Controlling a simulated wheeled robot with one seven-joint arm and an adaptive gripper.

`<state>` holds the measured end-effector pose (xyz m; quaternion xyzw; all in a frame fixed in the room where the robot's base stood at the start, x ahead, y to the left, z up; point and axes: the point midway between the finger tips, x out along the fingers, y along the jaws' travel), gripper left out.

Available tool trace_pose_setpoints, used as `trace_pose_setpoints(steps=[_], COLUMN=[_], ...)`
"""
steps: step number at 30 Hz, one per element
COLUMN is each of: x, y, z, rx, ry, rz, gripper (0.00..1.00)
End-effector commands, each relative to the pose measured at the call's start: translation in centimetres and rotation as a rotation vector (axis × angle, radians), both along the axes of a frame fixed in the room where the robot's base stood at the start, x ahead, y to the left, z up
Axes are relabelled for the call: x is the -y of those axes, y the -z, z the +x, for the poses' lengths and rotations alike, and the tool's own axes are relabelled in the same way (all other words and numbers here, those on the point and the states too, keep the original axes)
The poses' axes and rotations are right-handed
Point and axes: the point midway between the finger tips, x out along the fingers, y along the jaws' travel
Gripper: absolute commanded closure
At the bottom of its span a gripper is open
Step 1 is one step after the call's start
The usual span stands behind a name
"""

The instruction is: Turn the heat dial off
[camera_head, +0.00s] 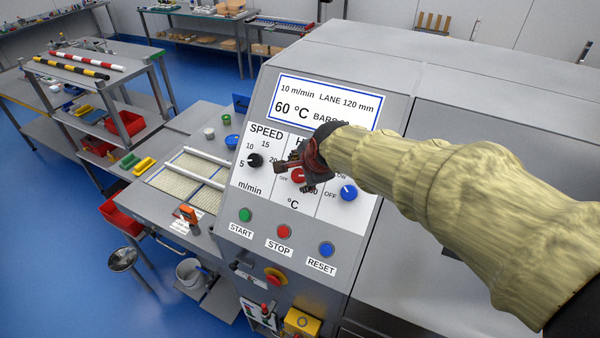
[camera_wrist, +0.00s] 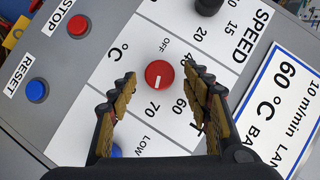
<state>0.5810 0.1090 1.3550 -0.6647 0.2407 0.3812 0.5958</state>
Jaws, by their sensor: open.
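The red heat dial (camera_wrist: 160,74) sits on the white panel field marked °C. In the wrist view its white mark points down, towards the 60 and 70 side and away from OFF. My gripper (camera_wrist: 160,78) is open, with one finger on each side of the dial and visible gaps between. I cannot tell how far the fingertips are from the panel. In the head view my gripper (camera_head: 291,166) covers part of the heat scale, and the red dial (camera_head: 298,175) shows partly behind it. The display (camera_head: 320,103) reads 60 °C.
The black speed dial (camera_head: 255,160) is left of the heat dial, and the blue dial (camera_head: 348,192) is right. Below are the green start (camera_head: 245,215), red stop (camera_head: 284,231) and blue reset (camera_head: 326,249) buttons. A red emergency knob (camera_head: 275,277) sits lower.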

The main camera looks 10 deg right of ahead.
Motion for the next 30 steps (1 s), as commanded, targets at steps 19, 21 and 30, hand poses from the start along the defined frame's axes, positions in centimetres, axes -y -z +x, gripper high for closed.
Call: trace_pose_setpoints(steps=[19,21,30], x=[-0.2,-0.2,-0.19], y=[1.08,1.08,1.08], z=[0.82,0.82,0.8], rx=[0.0,0.0,0.0], ry=[-0.001,-0.001,-0.001], rz=[-0.001,-0.001,-0.001], gripper=[0.62,0.66,0.83])
